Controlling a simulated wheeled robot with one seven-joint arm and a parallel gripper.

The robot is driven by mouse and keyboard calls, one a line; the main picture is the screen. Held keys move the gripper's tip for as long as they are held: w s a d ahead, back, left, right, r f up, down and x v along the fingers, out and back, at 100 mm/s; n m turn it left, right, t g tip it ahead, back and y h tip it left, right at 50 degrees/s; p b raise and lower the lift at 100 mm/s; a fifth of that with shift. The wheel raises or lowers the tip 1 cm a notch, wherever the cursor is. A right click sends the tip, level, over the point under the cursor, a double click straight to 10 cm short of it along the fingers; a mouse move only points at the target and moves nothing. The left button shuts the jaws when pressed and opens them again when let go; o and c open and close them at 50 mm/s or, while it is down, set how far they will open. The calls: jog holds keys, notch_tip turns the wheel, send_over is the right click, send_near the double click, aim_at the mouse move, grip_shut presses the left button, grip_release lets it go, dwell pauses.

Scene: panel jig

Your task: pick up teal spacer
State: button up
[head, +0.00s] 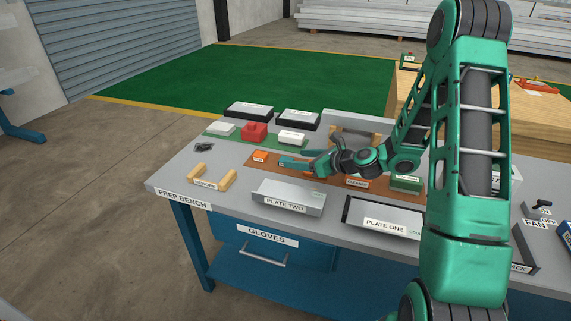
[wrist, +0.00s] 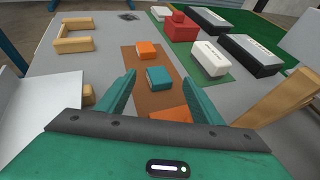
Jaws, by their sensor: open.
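The teal spacer (wrist: 159,77), a small block, sits on the brown mat (wrist: 134,65) in the wrist view. My gripper (wrist: 159,84) is open, its two teal fingers on either side of the spacer in that view, with nothing held. The spacer appears beyond or between the fingertips; I cannot tell how high they are above the mat. In the head view my gripper (head: 294,158) reaches left low over the brown mat, and its fingers largely blend with or hide the spacer.
An orange block (wrist: 147,49) sits just beyond the spacer. A green mat (wrist: 205,75) to the right holds a red item (wrist: 180,28) and white boxes. A wooden U-shaped holder (wrist: 74,36) is at left. Plate two (head: 289,196) lies near the bench front.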

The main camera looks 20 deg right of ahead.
jog(key=shift+f+x, duration=0.2)
jog(key=shift+x, duration=1.1)
jog(key=shift+f+x, duration=0.2)
jog(key=shift+x, duration=1.05)
jog(key=shift+s, duration=0.15)
jog(key=c, duration=1.3)
jog(key=shift+r, duration=0.1)
